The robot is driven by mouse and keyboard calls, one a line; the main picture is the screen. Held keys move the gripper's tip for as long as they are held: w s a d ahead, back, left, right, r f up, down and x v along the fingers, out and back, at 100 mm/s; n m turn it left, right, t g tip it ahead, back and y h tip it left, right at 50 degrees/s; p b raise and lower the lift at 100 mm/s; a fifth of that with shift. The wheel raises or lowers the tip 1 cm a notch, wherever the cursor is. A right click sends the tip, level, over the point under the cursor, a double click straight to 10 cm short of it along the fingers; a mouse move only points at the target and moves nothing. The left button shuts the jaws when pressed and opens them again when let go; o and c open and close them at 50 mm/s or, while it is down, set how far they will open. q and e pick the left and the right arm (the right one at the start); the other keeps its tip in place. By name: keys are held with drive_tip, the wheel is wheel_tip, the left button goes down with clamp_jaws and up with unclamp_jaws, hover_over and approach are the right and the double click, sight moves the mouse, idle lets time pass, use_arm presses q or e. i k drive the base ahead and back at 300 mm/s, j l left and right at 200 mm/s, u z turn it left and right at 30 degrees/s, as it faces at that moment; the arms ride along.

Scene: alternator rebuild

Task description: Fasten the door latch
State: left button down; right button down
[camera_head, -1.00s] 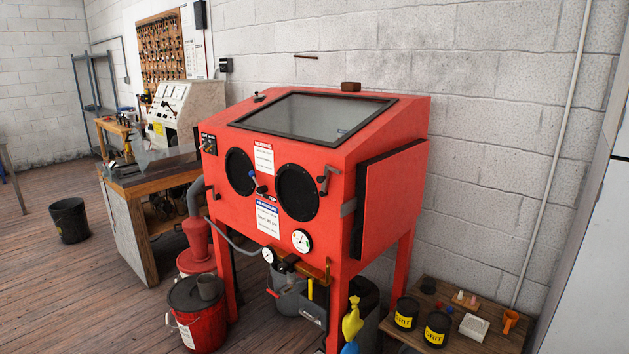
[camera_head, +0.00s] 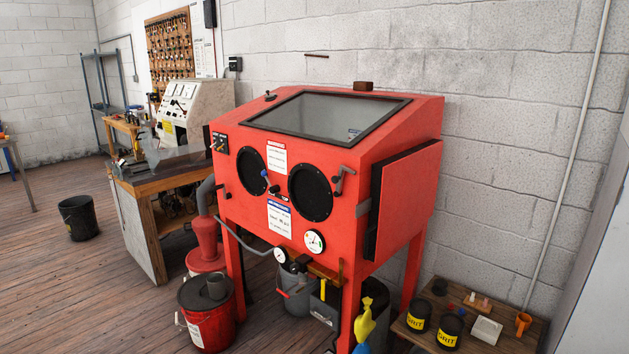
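A red blast cabinet (camera_head: 330,225) stands against the block wall in the middle of the view. Its side door (camera_head: 402,200) is a red panel with a dark edge on the right side, and it looks closed or nearly so. A grey latch piece (camera_head: 363,208) sits at the front corner beside the door's edge. A dark lever handle (camera_head: 343,180) is on the front face above it. I cannot tell whether the latch is engaged. Neither of my grippers is in view.
A low wooden table (camera_head: 408,333) with grit cans (camera_head: 449,331) stands at the lower right. A red bucket (camera_head: 206,318) is at the cabinet's left front. A workbench (camera_head: 150,215) and black bin (camera_head: 78,217) are further left. The wooden floor at lower left is clear.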

sight(338, 180)
drive_tip(key=i+l, duration=0.2)
drive_tip(key=i, duration=0.2)
drive_tip(key=i+l, duration=0.15)
drive_tip(key=i, duration=0.2)
drive_tip(key=i+j, duration=0.35)
drive_tip(key=i+j+z, duration=0.1)
drive_tip(key=i+j, duration=0.25)
drive_tip(key=j, duration=0.2)
drive_tip(key=i+j, duration=0.1)
drive_tip(key=j, duration=0.7)
